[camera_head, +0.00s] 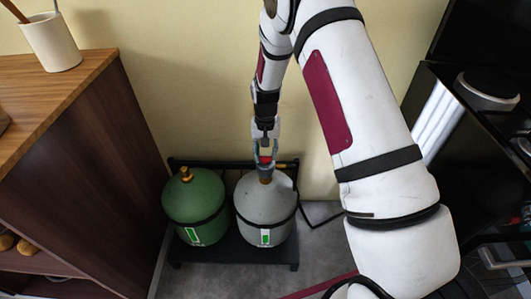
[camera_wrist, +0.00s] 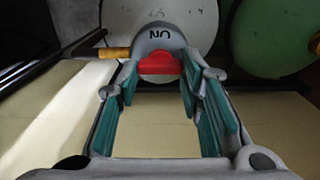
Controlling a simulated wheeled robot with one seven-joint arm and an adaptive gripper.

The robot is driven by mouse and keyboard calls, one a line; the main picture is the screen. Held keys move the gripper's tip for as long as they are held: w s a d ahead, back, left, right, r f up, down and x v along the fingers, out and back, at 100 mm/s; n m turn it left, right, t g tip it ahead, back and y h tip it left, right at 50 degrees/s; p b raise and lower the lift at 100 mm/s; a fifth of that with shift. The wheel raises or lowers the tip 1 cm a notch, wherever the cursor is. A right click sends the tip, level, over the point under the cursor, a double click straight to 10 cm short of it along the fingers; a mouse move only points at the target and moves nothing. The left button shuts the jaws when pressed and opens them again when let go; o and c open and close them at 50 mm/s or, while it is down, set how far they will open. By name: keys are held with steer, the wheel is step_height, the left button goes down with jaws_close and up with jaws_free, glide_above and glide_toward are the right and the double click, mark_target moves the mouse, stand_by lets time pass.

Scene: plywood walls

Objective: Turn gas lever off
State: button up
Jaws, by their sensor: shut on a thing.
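The gas lever (camera_wrist: 160,65) is a small red handle on a grey round regulator (camera_wrist: 158,38) marked "ON", which reads upside down in the wrist view. The regulator sits on top of the grey gas cylinder (camera_head: 265,212). My gripper (camera_head: 265,150) reaches down from above the grey cylinder. Its teal-padded fingers (camera_wrist: 160,74) are on both sides of the red lever and shut on it. The lever shows as a small red spot in the head view (camera_head: 265,159).
A green cylinder (camera_head: 194,205) stands left of the grey one on a black rack (camera_head: 225,250). A wooden cabinet (camera_head: 110,150) with a white cup (camera_head: 50,42) is at left. Black shelving (camera_head: 425,80) is at right. A yellowish wall (camera_head: 180,80) is close behind.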

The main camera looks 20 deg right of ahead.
stand_by(0.3)
steer(key=o, duration=1.2)
steer(key=shift+c, duration=0.2)
step_height(320, 180, up, 12)
